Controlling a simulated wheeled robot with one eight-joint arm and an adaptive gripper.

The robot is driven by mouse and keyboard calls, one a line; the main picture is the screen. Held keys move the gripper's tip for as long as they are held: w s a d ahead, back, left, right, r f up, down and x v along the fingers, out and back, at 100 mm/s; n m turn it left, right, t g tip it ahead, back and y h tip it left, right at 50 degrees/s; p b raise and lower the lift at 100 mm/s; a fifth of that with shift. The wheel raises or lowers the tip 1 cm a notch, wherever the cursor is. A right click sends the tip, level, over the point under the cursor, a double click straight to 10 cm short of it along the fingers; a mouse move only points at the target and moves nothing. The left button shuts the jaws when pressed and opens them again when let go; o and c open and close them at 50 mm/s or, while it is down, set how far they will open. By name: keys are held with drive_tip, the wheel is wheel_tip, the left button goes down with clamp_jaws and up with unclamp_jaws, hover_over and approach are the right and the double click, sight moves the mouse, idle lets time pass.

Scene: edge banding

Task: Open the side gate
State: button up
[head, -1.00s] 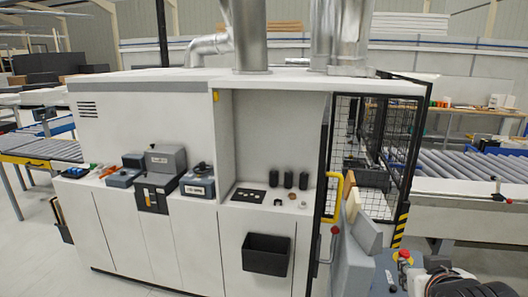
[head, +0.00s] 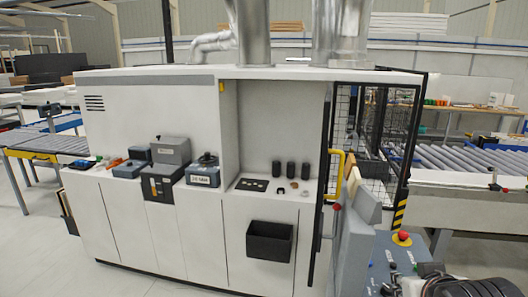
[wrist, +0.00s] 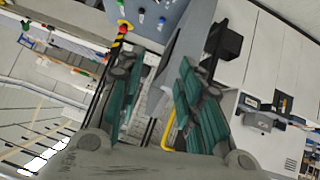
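The side gate (head: 345,120) is a black-framed mesh panel at the right end of the white machine. Its yellow handle (head: 334,174) stands upright near the gate's left edge. Whether the gate is fully closed cannot be told. In the wrist view the yellow handle (wrist: 169,132) shows between and beyond my fingers, nearer the right one. My gripper (wrist: 155,95) is open and empty, with teal pads on both fingers, and no contact with the handle shows. In the head view only a dark part of my arm shows at the bottom right; the fingertips are not visible there.
A grey control console (head: 385,255) with a red button (head: 403,237) stands just right of the handle. A black bin (head: 270,241) hangs on the machine front. A roller conveyor (head: 450,160) runs behind at right. The floor at left front is clear.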

drive_tip(key=s+a+f+y+b, duration=0.1)
drive_tip(key=a+f+b, duration=0.2)
drive_tip(key=f+b, duration=0.2)
drive_tip(key=s+a+f+g+y+b, duration=0.1)
drive_tip(key=a+f+b, duration=0.1)
drive_tip(key=f+b, duration=0.3)
drive_tip(key=s+a+f+n+g+y+b, duration=0.1)
drive_tip(key=a+f+b, duration=0.2)
drive_tip(key=f+b, duration=0.3)
wheel_tip(320, 180, down, 4)
drive_tip(key=shift+s+a+r, duration=0.15)
drive_tip(key=shift+s+a, duration=0.15)
drive_tip(key=shift+s, duration=0.1)
